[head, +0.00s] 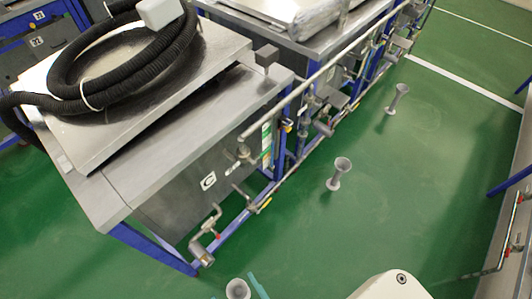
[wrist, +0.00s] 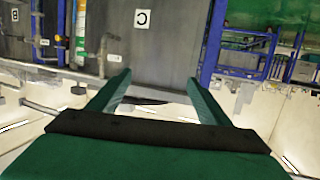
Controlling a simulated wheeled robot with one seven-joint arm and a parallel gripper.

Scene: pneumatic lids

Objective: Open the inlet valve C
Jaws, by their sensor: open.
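The grey tank marked C (head: 208,180) stands on blue legs in the head view; its label (wrist: 141,18) shows upside down in the wrist view. Pipes with small valves run along its right side: an upper fitting (head: 243,151) and a lower valve with a red part (head: 217,233). I cannot tell which is inlet valve C, or the position of its handle. My gripper (wrist: 156,84) has two green fingers spread apart with nothing between them, facing the tank's side. Teal finger parts show at the bottom edge of the head view. The gripper is apart from the valves.
A black hose (head: 130,70) lies coiled on the tank's lid. Grey floor funnels (head: 338,174) stand in a row along the green floor, one (head: 237,289) near my gripper. More tanks stand behind. The aisle floor (head: 400,190) is largely clear; piping (head: 500,245) runs along the right wall.

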